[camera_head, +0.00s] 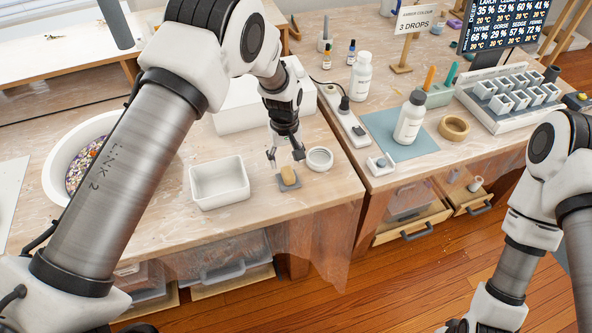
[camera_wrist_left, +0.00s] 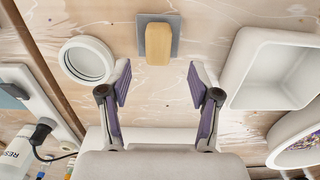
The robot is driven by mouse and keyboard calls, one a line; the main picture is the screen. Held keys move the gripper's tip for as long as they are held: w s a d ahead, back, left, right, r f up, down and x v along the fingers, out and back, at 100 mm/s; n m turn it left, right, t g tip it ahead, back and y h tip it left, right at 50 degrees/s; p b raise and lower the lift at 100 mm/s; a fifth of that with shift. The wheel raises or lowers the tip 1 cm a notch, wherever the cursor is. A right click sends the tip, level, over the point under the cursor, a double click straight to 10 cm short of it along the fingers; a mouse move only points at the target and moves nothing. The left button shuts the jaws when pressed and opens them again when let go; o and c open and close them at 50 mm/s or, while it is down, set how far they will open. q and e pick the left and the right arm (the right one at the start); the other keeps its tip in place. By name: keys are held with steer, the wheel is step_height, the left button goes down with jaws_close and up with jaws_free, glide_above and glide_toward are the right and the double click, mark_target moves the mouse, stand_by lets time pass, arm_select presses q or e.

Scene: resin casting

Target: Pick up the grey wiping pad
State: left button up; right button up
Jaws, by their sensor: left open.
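The grey wiping pad (camera_head: 291,187) lies flat near the front edge of the left table, with a tan block (camera_head: 288,173) on top of it. In the left wrist view the grey pad (camera_wrist_left: 175,24) shows as a square behind the tan block (camera_wrist_left: 158,45), at the top middle. My left gripper (camera_head: 285,156) is open and empty, pointing down just above and behind the pad. In the left wrist view its fingers (camera_wrist_left: 159,82) are spread wide, with the block ahead of the gap between them. My right arm shows at the right, but its gripper is out of frame.
A white tray (camera_head: 220,184) stands left of the pad and a round white ring-like dish (camera_head: 319,159) close on its right. A large white bowl (camera_head: 54,172) sits farther left. A white bottle (camera_head: 409,120) stands on the blue mat (camera_head: 379,124) on the right table.

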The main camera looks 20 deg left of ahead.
mark_target(288, 172)
arm_select(q)
steer(key=shift+s+f+p, duration=0.2)
steer(key=shift+f, duration=0.3)
steer(key=shift+s+f+p, duration=0.15)
steer(key=shift+f+p, duration=0.05)
steer(key=shift+f, duration=0.25)
steer(key=f, duration=0.2)
steer(key=f+p, duration=0.1)
steer(key=f, duration=0.1)
steer(key=shift+w+d+f, duration=0.1)
steer(key=shift+w+d, duration=0.15)
steer(key=shift+f, duration=0.2)
steer(key=shift+r, duration=0.1)
steer(key=shift+c, duration=1)
steer(key=shift+s, duration=0.1)
jaws_close()
